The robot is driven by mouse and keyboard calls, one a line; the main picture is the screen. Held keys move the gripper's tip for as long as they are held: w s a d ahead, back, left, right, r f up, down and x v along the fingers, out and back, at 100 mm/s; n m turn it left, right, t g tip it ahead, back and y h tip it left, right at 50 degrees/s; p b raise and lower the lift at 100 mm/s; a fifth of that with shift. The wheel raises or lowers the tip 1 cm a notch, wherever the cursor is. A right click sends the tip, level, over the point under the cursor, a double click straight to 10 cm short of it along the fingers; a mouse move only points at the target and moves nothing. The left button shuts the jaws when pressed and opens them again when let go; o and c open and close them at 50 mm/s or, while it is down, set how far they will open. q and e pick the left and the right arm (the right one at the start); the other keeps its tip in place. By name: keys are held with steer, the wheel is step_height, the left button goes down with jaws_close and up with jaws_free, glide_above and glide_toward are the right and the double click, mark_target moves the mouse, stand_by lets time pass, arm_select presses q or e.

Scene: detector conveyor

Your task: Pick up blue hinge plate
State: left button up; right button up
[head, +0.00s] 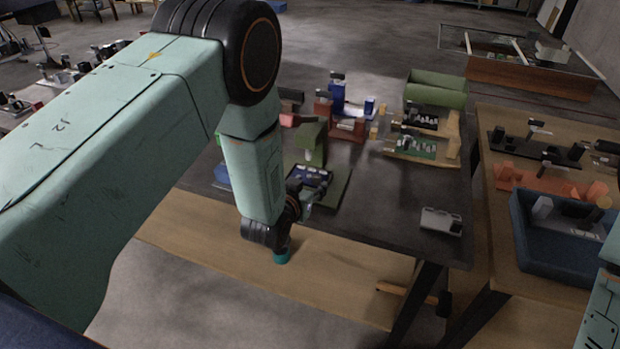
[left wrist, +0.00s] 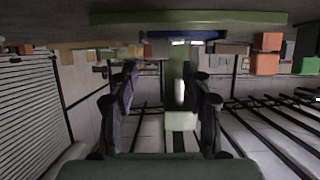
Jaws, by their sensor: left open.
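A blue plate (head: 310,174) with dark and pale small parts on it lies on a green board (head: 335,190) near the middle of the dark table; I take it for the hinge plate, but cannot be sure. My left gripper (head: 304,194) is at the near side of this plate, partly hidden by my own wrist. In the left wrist view a blue edge (left wrist: 185,35) shows beyond the fingers, below a green band. The left fingers (left wrist: 165,85) are spread apart with nothing clearly held between them. My right gripper is out of view.
Another blue piece (head: 338,96) stands on a reddish fixture behind. A grey part (head: 440,220) lies on the dark table's right. A blue tray (head: 550,258) stands on the wooden table at right.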

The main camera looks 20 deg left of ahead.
mark_target(317, 176)
arm_select(q)
steer(key=x, duration=0.3)
steer(key=shift+w+r, duration=0.1)
steer(key=shift+w, duration=0.1)
steer(key=shift+x, duration=0.8)
steer(key=shift+s, duration=0.1)
steer(key=shift+c, duration=0.4)
steer(key=shift+c, duration=0.8)
steer(key=c, duration=0.4)
jaws_close()
